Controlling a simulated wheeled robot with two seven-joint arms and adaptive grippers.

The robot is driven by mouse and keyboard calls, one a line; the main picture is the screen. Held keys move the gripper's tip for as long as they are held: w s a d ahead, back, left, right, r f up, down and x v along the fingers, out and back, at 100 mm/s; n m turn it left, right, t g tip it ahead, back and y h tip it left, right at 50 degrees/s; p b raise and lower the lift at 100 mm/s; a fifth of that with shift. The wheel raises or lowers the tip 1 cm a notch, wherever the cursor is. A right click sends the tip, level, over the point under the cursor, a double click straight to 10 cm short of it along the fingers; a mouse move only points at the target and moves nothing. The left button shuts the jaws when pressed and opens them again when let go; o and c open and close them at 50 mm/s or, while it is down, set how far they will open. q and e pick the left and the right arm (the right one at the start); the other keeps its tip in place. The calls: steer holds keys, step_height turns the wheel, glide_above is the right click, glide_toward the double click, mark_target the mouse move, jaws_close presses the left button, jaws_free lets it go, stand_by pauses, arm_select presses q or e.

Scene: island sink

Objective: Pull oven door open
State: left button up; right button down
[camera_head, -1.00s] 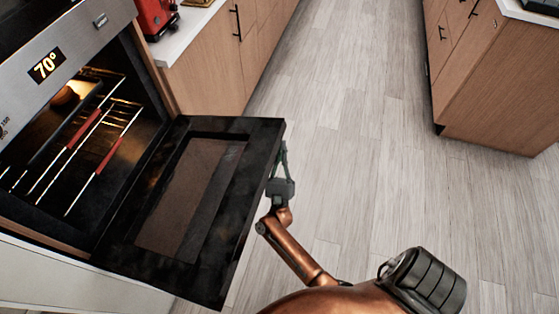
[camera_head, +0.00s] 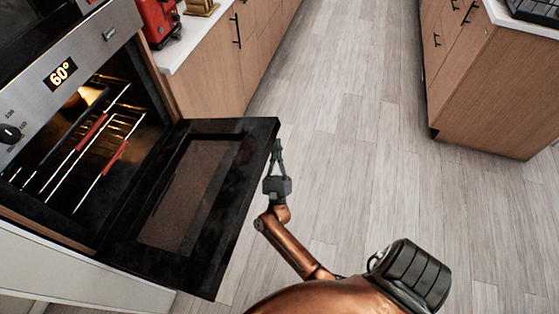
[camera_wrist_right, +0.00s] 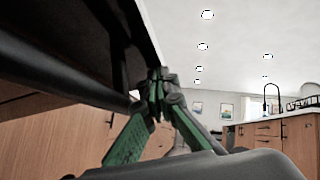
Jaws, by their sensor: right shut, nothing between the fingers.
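The oven (camera_head: 92,50) stands at the left in the head view, with its lit cavity and racks showing. Its black door (camera_head: 228,190) with a brown glass panel is swung down and stands wide open toward the room. My right gripper (camera_head: 278,146) is shut and empty at the door's outer edge, on the floor side. In the right wrist view its green-sided fingers (camera_wrist_right: 157,78) meet close beside the dark door (camera_wrist_right: 75,45); I cannot tell whether they touch it. The door handle is hard to make out. My left gripper is not in view.
Wooden cabinets (camera_head: 222,65) with a white counter and a red appliance (camera_head: 160,20) stand beyond the oven. An island (camera_head: 490,85) stands at the upper right. The grey plank floor (camera_head: 345,150) between them is clear.

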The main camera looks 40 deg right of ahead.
arm_select(q)
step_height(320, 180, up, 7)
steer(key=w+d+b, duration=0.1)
steer(key=b, duration=0.1)
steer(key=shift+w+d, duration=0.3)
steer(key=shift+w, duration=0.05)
arm_select(e)
steer(key=d+f+v, duration=0.1)
steer(key=d+v, duration=0.1)
steer(key=v, duration=1.1)
steer(key=shift+w+f, duration=0.25)
steer(key=shift+f, duration=0.1)
